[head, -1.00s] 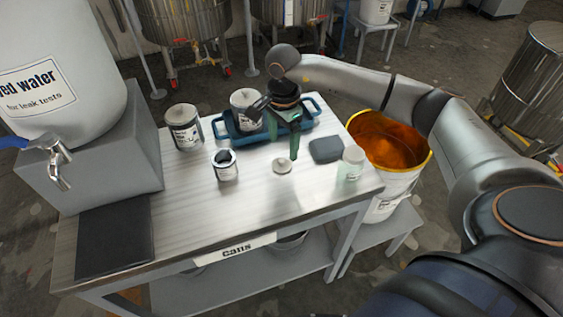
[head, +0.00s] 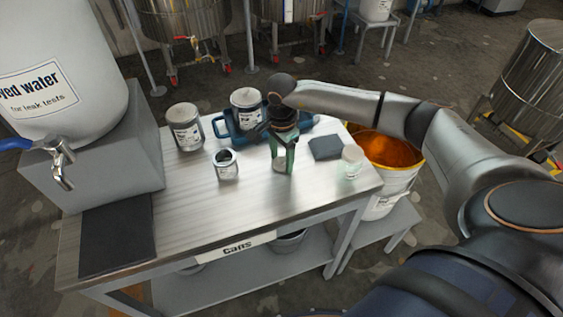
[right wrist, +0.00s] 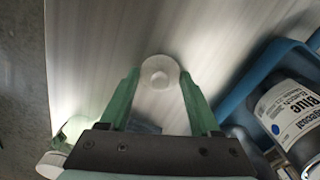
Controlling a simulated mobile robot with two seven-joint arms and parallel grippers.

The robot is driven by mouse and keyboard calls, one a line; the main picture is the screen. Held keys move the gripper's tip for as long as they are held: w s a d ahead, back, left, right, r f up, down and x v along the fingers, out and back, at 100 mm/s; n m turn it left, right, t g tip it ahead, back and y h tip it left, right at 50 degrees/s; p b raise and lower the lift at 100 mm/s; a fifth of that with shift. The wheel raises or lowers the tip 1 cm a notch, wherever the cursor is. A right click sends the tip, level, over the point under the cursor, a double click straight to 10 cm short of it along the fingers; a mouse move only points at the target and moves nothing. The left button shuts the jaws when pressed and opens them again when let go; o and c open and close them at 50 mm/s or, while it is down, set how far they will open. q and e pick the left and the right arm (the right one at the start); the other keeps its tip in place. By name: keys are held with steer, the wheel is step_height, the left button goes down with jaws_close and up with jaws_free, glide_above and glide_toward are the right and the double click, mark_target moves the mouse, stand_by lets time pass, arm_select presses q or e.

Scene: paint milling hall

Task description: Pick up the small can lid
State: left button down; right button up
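The small can lid (head: 279,167) is a pale round disc lying on the table top. In the right wrist view the lid (right wrist: 160,72), with a raised round middle, shows between the tips of the green fingers. My right gripper (head: 284,168) points down at the lid, and its fingers hide part of it in the head view. The right gripper (right wrist: 160,76) is open, one finger on each side of the lid; I cannot tell whether either touches it. A small open can (head: 226,165) stands to the left. My left gripper is not in view.
A blue tray (head: 222,127) holding a labelled can (head: 246,106) stands behind the gripper. Another can (head: 185,127) stands left of it. A dark grey block (head: 325,148) and a translucent jar (head: 352,161) are to the right. The front of the table (head: 215,215) is clear.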

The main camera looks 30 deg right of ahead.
steer(key=c, duration=0.7)
